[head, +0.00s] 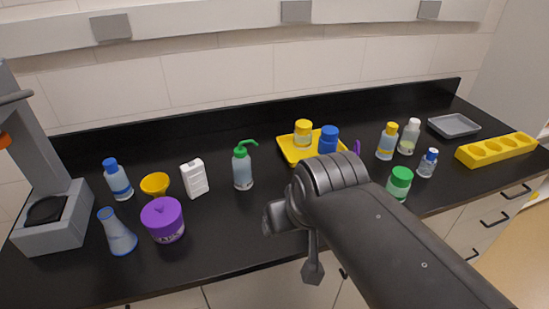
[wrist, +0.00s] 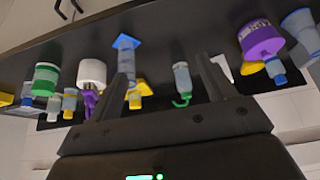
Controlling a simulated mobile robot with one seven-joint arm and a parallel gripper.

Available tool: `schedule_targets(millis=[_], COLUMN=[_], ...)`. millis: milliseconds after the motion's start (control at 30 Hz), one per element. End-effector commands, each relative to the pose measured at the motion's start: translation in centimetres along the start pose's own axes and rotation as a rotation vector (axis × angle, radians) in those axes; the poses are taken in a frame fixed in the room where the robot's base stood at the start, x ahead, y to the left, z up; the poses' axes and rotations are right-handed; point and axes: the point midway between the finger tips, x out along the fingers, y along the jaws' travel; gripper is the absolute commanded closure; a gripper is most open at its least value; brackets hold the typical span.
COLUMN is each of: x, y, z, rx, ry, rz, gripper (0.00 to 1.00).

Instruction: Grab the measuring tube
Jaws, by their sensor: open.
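The measuring tube (wrist: 125,43) shows in the wrist view, which is upside down, as a clear narrow cylinder with a blue foot. It seems to stand upright on the black counter. My gripper (wrist: 163,66) is open and empty, with its two fingers spread apart. The left finger in the picture partly covers the tube, so the tube is not centred between the fingers. I cannot tell the exact distance between them. In the head view my arm covers the front middle of the counter, and I cannot make out the tube.
A green-topped wash bottle (head: 243,167) stands left of my arm. A yellow tray (head: 287,148) with bottles lies behind it. A white-topped object (wrist: 92,72) is beside the tube. A green-capped jar (head: 399,184) stands to the right. A purple-lidded jar (head: 162,219) stands at front left.

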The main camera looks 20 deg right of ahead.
Motion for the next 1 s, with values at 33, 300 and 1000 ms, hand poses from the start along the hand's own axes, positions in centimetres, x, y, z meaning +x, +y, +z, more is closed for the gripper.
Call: schedule_targets(millis=[33,300,1000], x=[0.0,0.0,5.3], y=[0.0,0.0,6.8], z=[0.0,0.0,-9.4], rx=[0.0,0.0,-0.135], ry=[0.0,0.0,-0.346], rz=[0.0,0.0,-0.002], gripper=[0.28,0.36,0.36])
